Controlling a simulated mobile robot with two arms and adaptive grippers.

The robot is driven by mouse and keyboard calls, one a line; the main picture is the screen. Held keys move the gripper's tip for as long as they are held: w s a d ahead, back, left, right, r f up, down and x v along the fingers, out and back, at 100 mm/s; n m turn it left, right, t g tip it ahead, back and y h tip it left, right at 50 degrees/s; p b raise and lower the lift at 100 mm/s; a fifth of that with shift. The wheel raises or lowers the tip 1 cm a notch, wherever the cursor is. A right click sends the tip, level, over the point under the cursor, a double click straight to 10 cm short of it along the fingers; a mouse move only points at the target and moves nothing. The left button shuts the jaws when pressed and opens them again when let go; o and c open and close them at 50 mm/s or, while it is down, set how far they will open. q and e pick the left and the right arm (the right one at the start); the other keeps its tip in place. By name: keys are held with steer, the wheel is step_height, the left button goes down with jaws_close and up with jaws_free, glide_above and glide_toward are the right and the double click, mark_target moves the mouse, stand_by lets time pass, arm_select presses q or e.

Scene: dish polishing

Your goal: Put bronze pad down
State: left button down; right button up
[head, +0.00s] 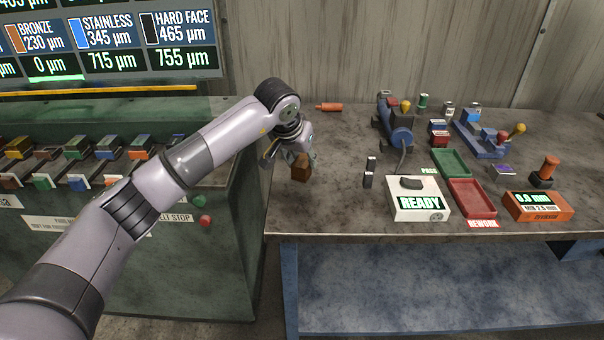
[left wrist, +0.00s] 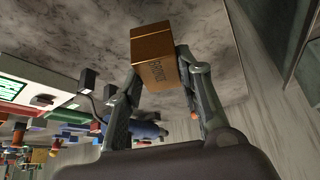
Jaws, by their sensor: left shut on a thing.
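The bronze pad (head: 301,172) is a small brown block at the left end of the workbench in the head view. In the left wrist view the bronze pad (left wrist: 156,58) shows dark lettering on its side and sits between the two fingers. My left gripper (head: 298,158) is shut on it, pointing down at the bench top. I cannot tell whether the pad touches the bench or hangs just above it. My right gripper is in neither view.
The workbench (head: 330,205) is bare around the pad. Small dark blocks (head: 369,172), a READY box (head: 418,199), a green tray (head: 452,163) and a red tray (head: 472,197) stand to the right. An orange cylinder (head: 329,107) lies behind. A green cabinet (head: 225,240) stands left.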

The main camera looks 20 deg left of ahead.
mark_target(302, 174)
arm_select(q)
steer(key=shift+f, duration=2.35)
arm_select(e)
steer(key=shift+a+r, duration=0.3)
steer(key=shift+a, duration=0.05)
arm_select(q)
steer(key=c, duration=1.5)
jaws_free()
steer(key=shift+f, duration=0.25)
steer(key=shift+c, duration=0.2)
steer(key=o, duration=0.4)
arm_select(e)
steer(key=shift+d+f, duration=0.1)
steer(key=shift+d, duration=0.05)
arm_select(q)
steer(key=shift+r+p, duration=0.2)
steer(key=shift+p, duration=0.1)
steer(key=b+v, duration=0.2)
steer(key=v, duration=1)
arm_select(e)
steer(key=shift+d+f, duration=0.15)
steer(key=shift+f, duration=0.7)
